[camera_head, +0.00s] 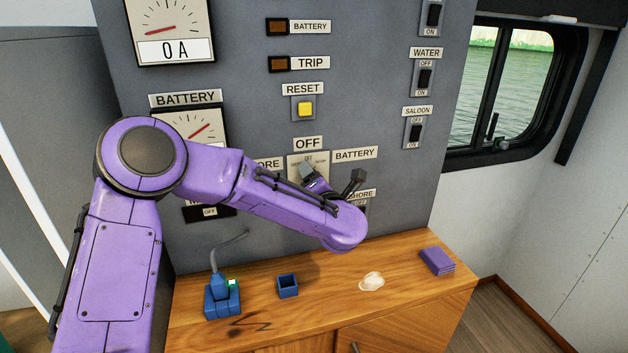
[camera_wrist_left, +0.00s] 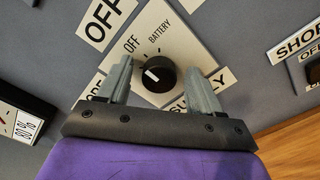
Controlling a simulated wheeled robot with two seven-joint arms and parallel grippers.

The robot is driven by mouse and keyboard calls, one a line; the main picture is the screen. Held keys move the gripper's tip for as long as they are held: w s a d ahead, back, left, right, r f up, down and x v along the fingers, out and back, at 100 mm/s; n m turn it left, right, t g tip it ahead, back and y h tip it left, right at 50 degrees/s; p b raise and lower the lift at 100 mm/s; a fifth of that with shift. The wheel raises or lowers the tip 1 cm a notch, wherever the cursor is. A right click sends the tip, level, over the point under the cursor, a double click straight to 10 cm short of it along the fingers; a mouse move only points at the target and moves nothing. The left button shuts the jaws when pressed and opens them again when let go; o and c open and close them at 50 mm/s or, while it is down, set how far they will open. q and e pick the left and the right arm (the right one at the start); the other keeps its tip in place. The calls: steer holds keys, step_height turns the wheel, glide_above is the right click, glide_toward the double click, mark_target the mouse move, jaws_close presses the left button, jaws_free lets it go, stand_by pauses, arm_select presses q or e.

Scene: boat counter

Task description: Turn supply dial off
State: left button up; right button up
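The supply dial is a round black knob (camera_wrist_left: 155,74) with a white mark on a pale plate. In the left wrist view the mark points left, below the small OFF label and towards the partly hidden left label. In the head view the dial plate (camera_head: 308,160) shows at the lower middle of the panel, its knob hidden or not distinct. My left gripper (camera_head: 332,178) is in front of the plate. In the left wrist view its two grey fingers (camera_wrist_left: 160,85) are open, one on each side of the knob, with visible gaps. My right gripper is not in view.
Below the panel, a wooden counter (camera_head: 330,315) holds a blue socket block with a plug (camera_head: 222,300), a small blue cup (camera_head: 288,286), a pale crumpled item (camera_head: 371,282) and a purple stack (camera_head: 437,261). Switches and a yellow reset button (camera_head: 305,109) are on the panel.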

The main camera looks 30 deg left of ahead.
arm_select(q)
steer(key=b+v, duration=0.4)
steer(key=v, duration=0.6)
steer(key=shift+s+d, duration=0.15)
steer(key=shift+s, duration=0.05)
